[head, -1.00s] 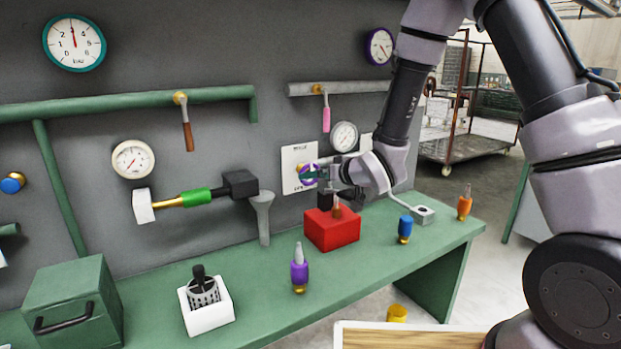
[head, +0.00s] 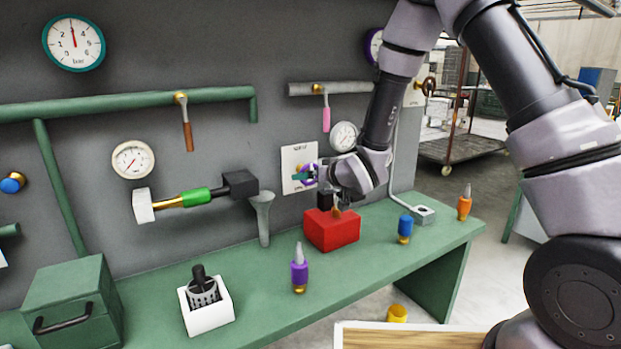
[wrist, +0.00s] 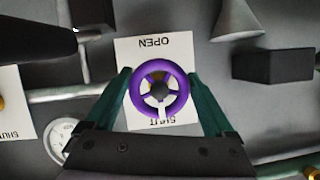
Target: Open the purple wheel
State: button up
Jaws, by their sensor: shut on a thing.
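The purple wheel (head: 309,165) sits on a white plate (head: 290,158) on the grey wall. In the wrist view, the wheel (wrist: 160,67) shows a ring with spokes and a dark hub. A white pointer on it aims at the SHUT mark at the bottom of the plate (wrist: 135,50); OPEN is at the top, both upside down in this view. My gripper (head: 306,176) is at the wheel. In the wrist view its green fingers (wrist: 157,79) lie on either side of the ring, shut on it. In the head view my wrist hides part of the wheel.
Below my wrist, a red box (head: 332,231) stands on the green bench (head: 260,309). A blue bottle (head: 404,230), an orange bottle (head: 464,206) and a purple bottle (head: 299,272) stand nearby. A pink-handled lever (head: 326,118) hangs above, beside a white gauge (head: 344,136).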

jog(key=n+t+h, duration=0.1)
jog(key=n+h, duration=0.1)
jog(key=n, duration=0.1)
jog(key=n+t+h, duration=0.1)
jog(key=n+t, duration=0.1)
jog(key=n, duration=0.1)
jog(key=shift+d+h, duration=0.1)
jog(key=shift+h, duration=0.2)
jog(key=n+t, duration=0.1)
jog(key=n, duration=0.2)
jog(key=shift+w+r+n+t+h, duration=0.1)
jog(key=shift+n+t+h, duration=0.2)
jog(key=shift+t+h, duration=0.1)
jog(key=shift+d+r+n+t, duration=0.15)
jog(key=shift+n+t, duration=0.55)
jog(key=shift+n, duration=0.8)
